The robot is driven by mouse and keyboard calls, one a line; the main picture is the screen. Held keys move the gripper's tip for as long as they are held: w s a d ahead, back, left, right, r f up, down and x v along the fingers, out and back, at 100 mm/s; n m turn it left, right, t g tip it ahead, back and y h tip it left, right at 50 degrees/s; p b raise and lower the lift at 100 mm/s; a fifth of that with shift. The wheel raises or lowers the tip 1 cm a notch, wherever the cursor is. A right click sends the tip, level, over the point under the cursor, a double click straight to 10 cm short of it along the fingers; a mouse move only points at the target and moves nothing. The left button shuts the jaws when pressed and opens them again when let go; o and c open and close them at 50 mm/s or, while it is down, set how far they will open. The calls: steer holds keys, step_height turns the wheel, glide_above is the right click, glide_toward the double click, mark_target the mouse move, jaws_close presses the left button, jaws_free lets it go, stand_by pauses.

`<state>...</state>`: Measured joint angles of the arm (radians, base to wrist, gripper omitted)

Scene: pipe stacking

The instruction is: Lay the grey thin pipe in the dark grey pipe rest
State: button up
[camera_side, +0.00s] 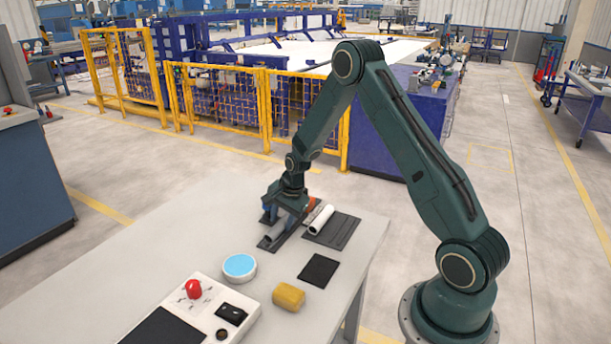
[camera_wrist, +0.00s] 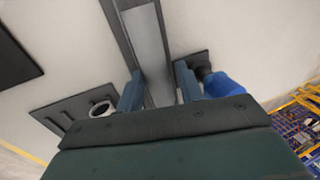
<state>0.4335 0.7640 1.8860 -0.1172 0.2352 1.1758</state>
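The grey thin pipe (camera_side: 275,232) lies lengthwise over the dark grey pipe rest (camera_side: 266,246), under my gripper (camera_side: 284,212). In the wrist view the pipe (camera_wrist: 149,45) shows as a long light grey strip between the two dark side rails of the rest (camera_wrist: 115,25). It looks lined up with the rest; whether it bears fully on it is hidden. In the wrist view the fingers of my gripper (camera_wrist: 159,85) stand on either side of the pipe. I cannot tell whether they touch it. The near end is hidden by my gripper.
A white pipe (camera_side: 320,219) lies on a slotted dark plate (camera_side: 340,232) just right of my gripper. A blue piece (camera_wrist: 222,86) stands close by on a small dark base.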

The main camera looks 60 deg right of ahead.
steer(key=shift+s+f, duration=0.35)
steer(key=shift+s, duration=0.2)
steer(key=shift+w+r, duration=0.1)
steer(key=shift+r, duration=0.75)
steer(key=v, duration=1.1)
steer(key=shift+r, duration=0.4)
steer(key=shift+w, duration=0.15)
